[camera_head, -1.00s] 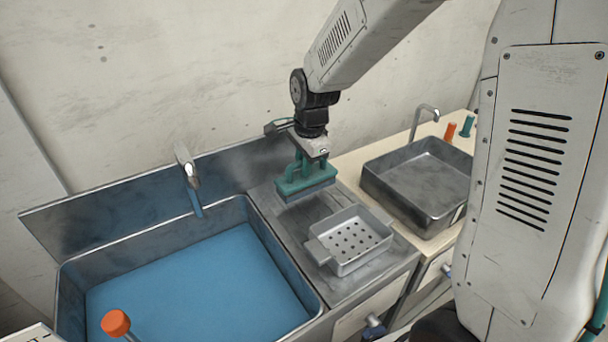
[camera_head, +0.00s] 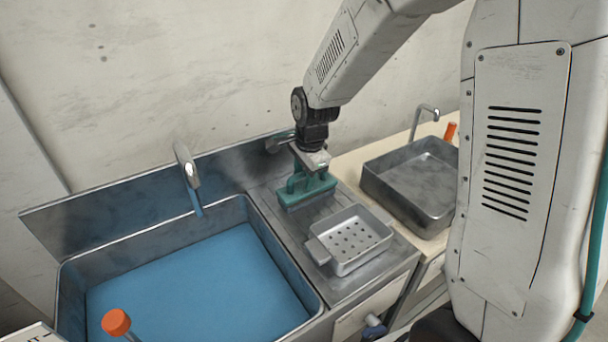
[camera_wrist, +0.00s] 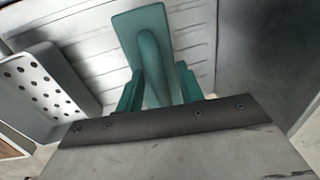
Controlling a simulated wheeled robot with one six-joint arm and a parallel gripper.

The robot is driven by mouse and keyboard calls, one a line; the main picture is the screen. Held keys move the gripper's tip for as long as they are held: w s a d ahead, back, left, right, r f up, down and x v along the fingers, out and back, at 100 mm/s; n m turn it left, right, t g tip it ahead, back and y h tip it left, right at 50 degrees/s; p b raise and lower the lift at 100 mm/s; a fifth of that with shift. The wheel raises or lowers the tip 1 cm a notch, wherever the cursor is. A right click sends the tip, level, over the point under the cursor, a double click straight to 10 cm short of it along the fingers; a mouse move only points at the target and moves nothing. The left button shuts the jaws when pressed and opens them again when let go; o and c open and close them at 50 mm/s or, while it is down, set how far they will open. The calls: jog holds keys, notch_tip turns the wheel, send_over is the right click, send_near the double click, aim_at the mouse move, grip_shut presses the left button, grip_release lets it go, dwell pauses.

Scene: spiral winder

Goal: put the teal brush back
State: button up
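The teal brush (camera_head: 308,192) is a block with an arched handle. It is low over the ribbed metal drainboard (camera_head: 345,288), behind the perforated tray. It looks to be on the board, but I cannot tell for certain whether it touches. My gripper (camera_head: 303,172) points down from above, with teal fingers around the handle. In the wrist view, the brush (camera_wrist: 141,25) lies beyond the fingers, and its handle runs between the two fingertips (camera_wrist: 158,85). The gripper looks shut on the handle. The brush's underside is mostly hidden.
A perforated grey tray (camera_head: 319,251) sits in front of the brush. A large sink of blue water (camera_head: 200,280) with a faucet (camera_head: 187,167) lies left, with an orange-tipped handle (camera_head: 117,322) in it. A grey basin (camera_head: 375,197) and an orange item (camera_head: 450,131) are right.

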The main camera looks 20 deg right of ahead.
aim_at(310, 192)
notch_tip(310, 192, up, 12)
jog(key=s, duration=0.2)
jog(key=s+d+r+n, duration=0.2)
jog(key=s+n, duration=0.6)
jog(key=s, duration=0.6)
jog(key=s+d+r+n+g, duration=0.1)
jog(key=s+n, duration=0.6)
jog(key=s, duration=0.7)
jog(key=shift+d+r+n, duration=0.35)
jog(key=shift+r+n, duration=0.05)
jog(key=shift+r, duration=0.3)
